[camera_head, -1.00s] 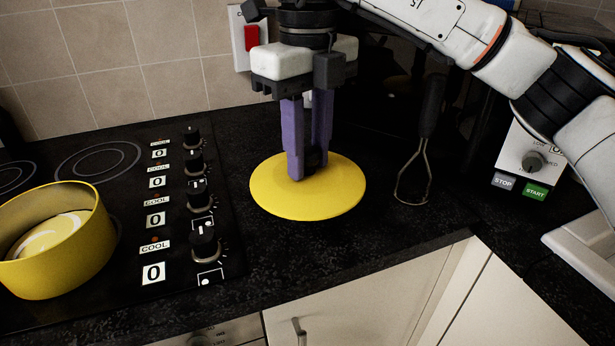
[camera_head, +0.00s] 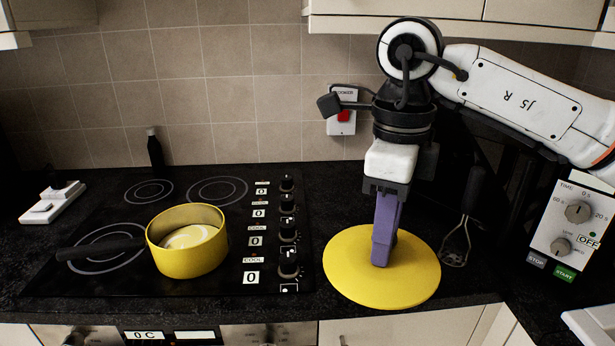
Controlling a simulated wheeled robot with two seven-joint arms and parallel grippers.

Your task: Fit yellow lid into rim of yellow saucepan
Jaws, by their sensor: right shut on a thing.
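The yellow lid (camera_head: 345,268) is a flat round disc over the black counter, right of the hob. My right gripper (camera_head: 383,262) points down at its middle, with its purple fingers shut on the lid's knob, which the fingers mostly hide. I cannot tell whether the lid touches the counter or is just above it. The yellow saucepan (camera_head: 190,258) stands upright and open on the hob at the left, its black handle (camera_head: 100,247) pointing left. Something pale and round shows inside it. My left gripper is not in view.
The black hob (camera_head: 110,280) has several knobs (camera_head: 288,228) along its right side, between pan and lid. A microwave (camera_head: 570,225) stands at the far right. A dark bottle (camera_head: 155,150) stands by the tiled wall.

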